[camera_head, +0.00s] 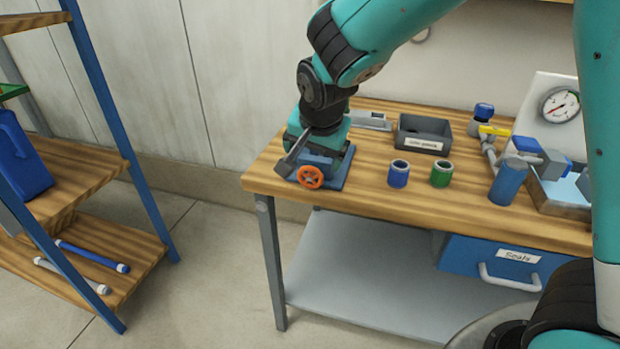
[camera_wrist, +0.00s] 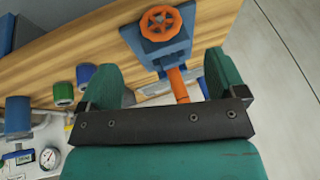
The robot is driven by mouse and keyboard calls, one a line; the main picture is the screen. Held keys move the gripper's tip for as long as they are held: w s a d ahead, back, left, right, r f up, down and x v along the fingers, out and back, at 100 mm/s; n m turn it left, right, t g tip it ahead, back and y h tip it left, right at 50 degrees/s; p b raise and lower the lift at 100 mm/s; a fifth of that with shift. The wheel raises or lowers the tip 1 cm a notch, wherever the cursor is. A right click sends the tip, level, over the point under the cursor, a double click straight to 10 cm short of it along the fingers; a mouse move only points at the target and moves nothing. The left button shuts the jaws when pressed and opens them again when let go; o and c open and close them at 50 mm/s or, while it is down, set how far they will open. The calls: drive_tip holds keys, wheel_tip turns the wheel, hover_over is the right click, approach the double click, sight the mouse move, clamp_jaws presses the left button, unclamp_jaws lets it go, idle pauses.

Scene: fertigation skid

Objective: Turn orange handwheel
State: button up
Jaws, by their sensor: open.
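The orange handwheel (camera_head: 311,177) faces the front on a blue valve block (camera_head: 328,178) at the left front corner of the wooden bench. In the wrist view the handwheel (camera_wrist: 160,22) is at the top, beyond my gripper, with an orange stem or pipe (camera_wrist: 178,86) behind the blue block. My gripper (camera_wrist: 166,80) is open, its two teal fingers wide apart. It is above and behind the valve block, and no contact with the wheel shows. In the head view my gripper (camera_head: 318,145) is over the block, its fingers partly hidden by the wrist.
A blue cup (camera_head: 398,174) and a green cup (camera_head: 441,174) stand right of the valve. A grey bin (camera_head: 423,132) stands behind them. A pressure gauge (camera_head: 560,105) and pipework are at the right. A blue-framed shelf (camera_head: 103,95) stands left, across a floor gap.

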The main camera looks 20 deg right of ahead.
sight(310, 178)
drive_tip(key=x, duration=1.1)
